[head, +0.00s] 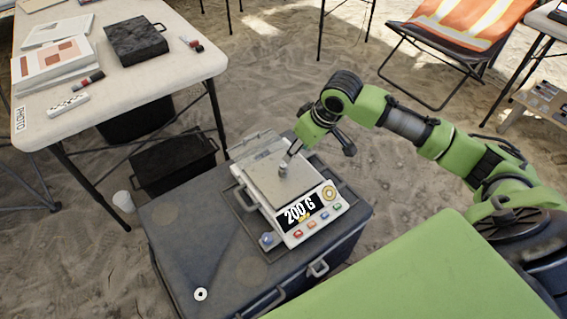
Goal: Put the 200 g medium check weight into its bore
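A small grey metal weight (283,169) stands on the pan (268,185) of a white scale. The scale's display (300,212) reads "200 G". My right gripper (291,153) comes down from the right, its tip right at the top of the weight. I cannot tell whether its fingers grip the weight or are apart. A clear bore for the weight is not visible in this view. My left gripper is not in view.
The scale sits on a dark grey case (185,235), with a small white ring (200,294) near its front left. A white cup (123,201) and a black crate (172,165) stand on the sand. A white table (135,75) with papers and a black box (135,40) is upper left.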

